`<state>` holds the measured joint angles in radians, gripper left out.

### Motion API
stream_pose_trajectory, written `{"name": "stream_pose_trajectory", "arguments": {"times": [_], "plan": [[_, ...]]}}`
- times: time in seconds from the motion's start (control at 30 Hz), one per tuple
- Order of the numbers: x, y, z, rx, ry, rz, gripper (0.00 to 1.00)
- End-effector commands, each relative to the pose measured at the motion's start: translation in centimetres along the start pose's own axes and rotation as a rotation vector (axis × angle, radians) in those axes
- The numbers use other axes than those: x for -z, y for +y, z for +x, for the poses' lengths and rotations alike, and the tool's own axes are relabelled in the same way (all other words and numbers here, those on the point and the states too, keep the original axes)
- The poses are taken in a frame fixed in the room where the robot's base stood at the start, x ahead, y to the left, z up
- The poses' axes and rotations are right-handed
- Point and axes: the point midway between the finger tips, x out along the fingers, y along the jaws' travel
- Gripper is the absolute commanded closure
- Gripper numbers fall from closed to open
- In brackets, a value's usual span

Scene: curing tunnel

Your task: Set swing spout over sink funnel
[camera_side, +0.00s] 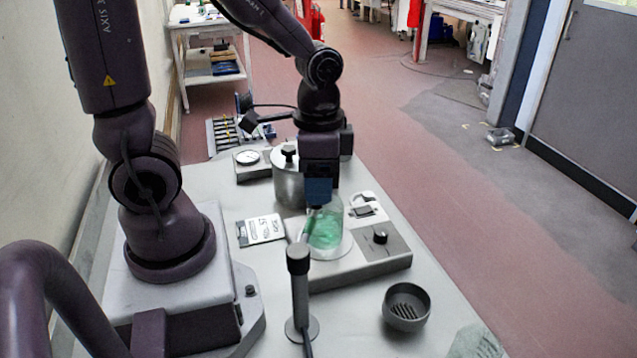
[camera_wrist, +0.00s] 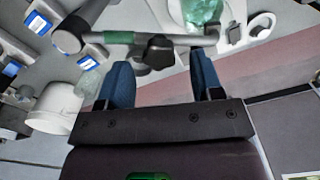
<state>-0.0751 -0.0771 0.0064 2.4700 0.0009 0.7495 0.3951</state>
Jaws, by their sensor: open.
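The swing spout is a grey bar with a black knob (camera_wrist: 155,52) and a green band, and it crosses the wrist view just beyond my fingertips. In the side view its upright post (camera_side: 299,290) with a black cap stands at the table's front, and the arm seems to point back toward the flask. The sink funnel looks to be the round grey cup with a slotted bottom (camera_side: 406,306), right of the post and apart from it. My gripper (camera_side: 318,200) points down behind the post; its blue fingers (camera_wrist: 160,62) are apart with nothing clearly held. Contact with the bar cannot be told.
A flask of green liquid (camera_side: 326,232) stands on a hotplate (camera_side: 375,258) beside my gripper.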

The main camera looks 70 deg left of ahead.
Motion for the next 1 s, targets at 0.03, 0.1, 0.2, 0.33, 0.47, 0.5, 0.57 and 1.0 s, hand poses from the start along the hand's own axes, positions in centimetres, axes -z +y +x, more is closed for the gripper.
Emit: {"name": "stream_pose_trajectory", "arguments": {"times": [0.03, 0.1, 0.2, 0.33, 0.47, 0.5, 0.57, 1.0], "plan": [[-0.06, 0.03, 0.59, -0.002, -0.004, 0.0, 0.4], [-0.03, 0.01, 1.04, -0.001, -0.001, 0.0, 0.4], [-0.01, 0.01, 1.39, 0.0, 0.0, 0.0, 0.4], [0.0, 0.01, 1.45, 0.0, 0.001, 0.0, 0.4], [-0.01, 0.01, 1.43, 0.0, 0.001, 0.0, 0.42], [0.0, 0.01, 1.42, 0.0, 0.001, 0.0, 0.51], [0.0, 0.01, 1.42, 0.0, 0.001, 0.0, 0.65], [0.28, 0.08, 1.38, 0.001, 0.001, 0.025, 1.0]]}}
